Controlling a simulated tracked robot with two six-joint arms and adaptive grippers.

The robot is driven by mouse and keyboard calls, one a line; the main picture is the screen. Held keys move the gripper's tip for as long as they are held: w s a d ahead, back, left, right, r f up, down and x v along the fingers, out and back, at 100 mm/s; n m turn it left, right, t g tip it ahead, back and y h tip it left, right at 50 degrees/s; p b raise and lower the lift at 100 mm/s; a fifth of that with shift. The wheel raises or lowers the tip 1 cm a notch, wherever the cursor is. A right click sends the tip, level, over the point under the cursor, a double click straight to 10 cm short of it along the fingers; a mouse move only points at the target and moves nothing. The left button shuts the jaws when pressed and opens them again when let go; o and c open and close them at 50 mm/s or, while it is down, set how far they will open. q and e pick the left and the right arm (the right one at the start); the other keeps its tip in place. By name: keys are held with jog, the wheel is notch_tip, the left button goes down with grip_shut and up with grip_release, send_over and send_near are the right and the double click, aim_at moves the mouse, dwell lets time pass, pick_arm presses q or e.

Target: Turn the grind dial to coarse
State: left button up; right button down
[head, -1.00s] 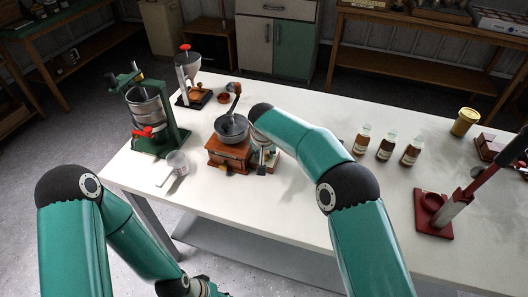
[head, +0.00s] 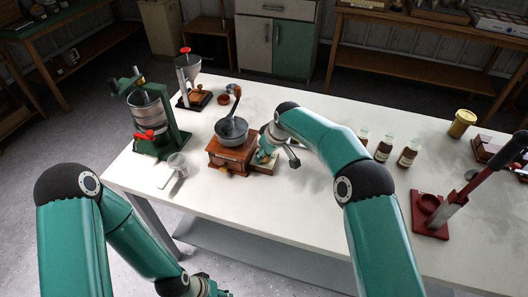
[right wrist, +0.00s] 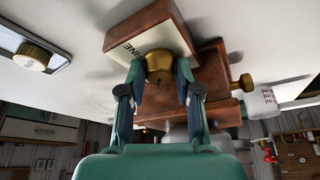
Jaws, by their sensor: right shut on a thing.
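The wooden grinder (head: 230,158) with its metal bowl and crank stands on the white table. Beside its right side is a small wooden block with a cream face (right wrist: 150,35), on which the letters "INE" can be read. A round brass dial (right wrist: 158,66) sits on that face. My right gripper (right wrist: 161,80) has its two fingers on either side of the dial and is shut on it. In the head view my right gripper (head: 266,152) comes down at the grinder's right. The dial's pointer cannot be made out. My left gripper (head: 207,290) shows only partly at the bottom edge.
A green press (head: 150,120) and a glass cup (head: 177,162) stand left of the grinder. Brown bottles (head: 384,149) stand to the right, one partly behind my right arm. A red lever press (head: 430,205) is farther right. The table's front middle is clear.

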jog(key=shift+w+r+n+g+y+p, duration=0.1)
jog(key=shift+n+g+y+p, duration=0.25)
jog(key=shift+n, duration=0.95)
jog(key=c, duration=1.1)
grip_release()
jog(key=v, duration=1.1)
jog(key=shift+d+r, duration=0.25)
jog(key=shift+r, duration=0.05)
